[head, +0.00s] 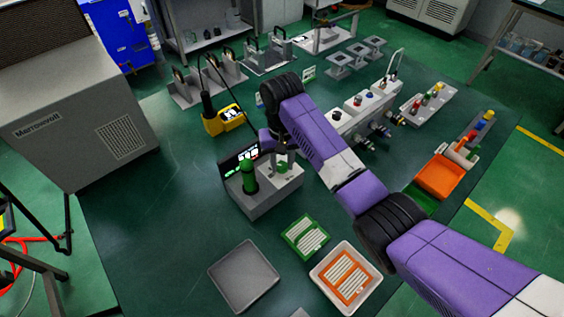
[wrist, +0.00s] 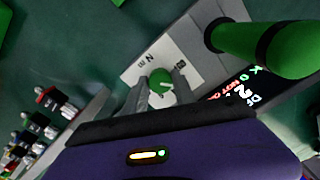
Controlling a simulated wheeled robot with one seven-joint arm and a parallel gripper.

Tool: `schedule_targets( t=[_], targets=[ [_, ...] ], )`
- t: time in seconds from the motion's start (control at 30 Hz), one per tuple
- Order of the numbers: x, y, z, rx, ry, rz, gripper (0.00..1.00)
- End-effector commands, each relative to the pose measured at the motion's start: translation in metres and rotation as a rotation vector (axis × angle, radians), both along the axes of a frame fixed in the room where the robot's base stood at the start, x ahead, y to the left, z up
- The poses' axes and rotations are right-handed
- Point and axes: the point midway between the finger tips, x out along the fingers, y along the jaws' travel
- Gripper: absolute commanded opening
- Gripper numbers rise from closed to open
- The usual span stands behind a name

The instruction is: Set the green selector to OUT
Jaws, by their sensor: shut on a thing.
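The green selector (wrist: 160,77) is a small round knob on a pale label plate (wrist: 196,46) on top of a grey box (head: 268,203). In the wrist view my gripper (wrist: 162,88) has one finger on each side of the knob and is shut on it. Small dark marks are printed on the plate around the knob, but I cannot read which one the knob points to. In the head view my gripper (head: 284,163) reaches down onto the box top and largely hides the knob.
A tall green cylinder (head: 249,175) stands on the box close beside the knob. A dark display (head: 238,160) with lit text is behind it. A grey tray (head: 243,275), a green tray (head: 304,237) and a white tray with an orange insert (head: 346,278) lie in front.

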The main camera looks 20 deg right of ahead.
Motion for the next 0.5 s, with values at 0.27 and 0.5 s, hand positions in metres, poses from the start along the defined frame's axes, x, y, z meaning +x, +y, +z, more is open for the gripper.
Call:
schedule_targets(
  t=[0.27,0.5],
  targets=[
    [-0.0001,-0.0002,0.0014,-0.001,0.001,0.036,0.0],
    [-0.0002,-0.0003,0.0024,0.0,0.002,0.172,0.0]
  ],
)
